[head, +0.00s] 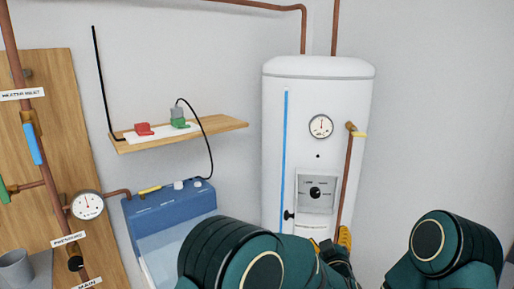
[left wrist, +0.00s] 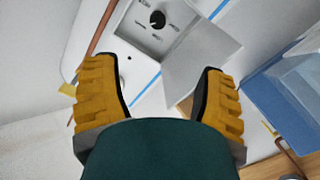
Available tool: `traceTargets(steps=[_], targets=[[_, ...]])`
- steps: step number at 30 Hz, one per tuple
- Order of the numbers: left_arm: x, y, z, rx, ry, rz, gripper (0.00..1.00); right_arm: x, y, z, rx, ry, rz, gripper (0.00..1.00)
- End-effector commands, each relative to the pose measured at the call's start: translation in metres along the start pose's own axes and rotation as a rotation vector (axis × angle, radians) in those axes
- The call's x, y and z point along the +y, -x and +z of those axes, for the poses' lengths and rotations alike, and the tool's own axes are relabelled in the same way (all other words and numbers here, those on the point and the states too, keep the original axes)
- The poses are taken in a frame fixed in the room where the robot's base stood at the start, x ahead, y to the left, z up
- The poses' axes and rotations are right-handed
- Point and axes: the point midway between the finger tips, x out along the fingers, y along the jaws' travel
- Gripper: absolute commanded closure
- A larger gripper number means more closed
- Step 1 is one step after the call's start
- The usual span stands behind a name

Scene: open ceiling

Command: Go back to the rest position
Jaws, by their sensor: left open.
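My left gripper (left wrist: 155,75) is open in the left wrist view, its two yellow ribbed fingers wide apart with nothing between them. In the head view a yellow finger (head: 345,239) shows at the foot of the white water heater (head: 268,130), partly hidden behind my green arm. The heater's control panel (head: 324,205) has a black dial (head: 316,193). In the left wrist view the dial (left wrist: 157,20) lies beyond the fingertips, and a grey plate like an open cover (left wrist: 203,60) stands out beside it. My right gripper is out of view.
A wooden shelf (head: 225,124) holds a red block (head: 144,129) and a green-and-grey plug (head: 179,120). Below it is a blue basin unit (head: 165,212). A pipe board (head: 60,130) with a gauge (head: 87,205) is at left. A copper pipe (head: 346,185) runs down the heater's right side.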

Motion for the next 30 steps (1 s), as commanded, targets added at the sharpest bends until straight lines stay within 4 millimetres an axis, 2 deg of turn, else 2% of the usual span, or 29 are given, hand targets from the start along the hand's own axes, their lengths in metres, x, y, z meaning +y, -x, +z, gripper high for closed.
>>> traceTargets(steps=[1, 7, 11, 14, 15, 17, 18, 21, 24, 27, 30], targets=[[-0.031, -0.006, 0.007, -0.045, -0.023, -0.025, 0.29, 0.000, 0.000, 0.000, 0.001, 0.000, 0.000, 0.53], [-0.113, -0.004, 0.038, -0.242, -0.079, -0.063, 0.29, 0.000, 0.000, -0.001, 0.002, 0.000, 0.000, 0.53], [-0.180, 0.014, 0.062, -0.413, -0.107, -0.101, 0.29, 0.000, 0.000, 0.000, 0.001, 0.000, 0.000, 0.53], [-0.236, 0.044, 0.084, -0.579, -0.116, -0.137, 0.29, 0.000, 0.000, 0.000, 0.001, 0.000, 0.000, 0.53], [-0.258, 0.060, 0.092, -0.649, -0.115, -0.151, 0.29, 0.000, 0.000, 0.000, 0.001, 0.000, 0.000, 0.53], [-0.288, 0.087, 0.103, -0.755, -0.109, -0.172, 0.29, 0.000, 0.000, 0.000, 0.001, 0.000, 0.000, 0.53], [-0.306, 0.107, 0.109, -0.826, -0.102, -0.185, 0.29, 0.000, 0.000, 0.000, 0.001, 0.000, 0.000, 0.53], [-0.342, 0.160, 0.122, -0.996, -0.074, -0.212, 0.29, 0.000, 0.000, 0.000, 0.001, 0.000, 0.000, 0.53], [-0.364, 0.211, 0.129, -1.142, -0.041, -0.229, 0.29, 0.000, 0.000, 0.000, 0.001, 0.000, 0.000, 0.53], [-0.376, 0.250, 0.132, -1.246, -0.012, -0.237, 0.29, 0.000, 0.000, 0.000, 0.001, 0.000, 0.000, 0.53], [-0.381, 0.273, 0.133, -1.309, 0.008, -0.239, 0.29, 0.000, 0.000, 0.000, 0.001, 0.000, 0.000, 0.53]])
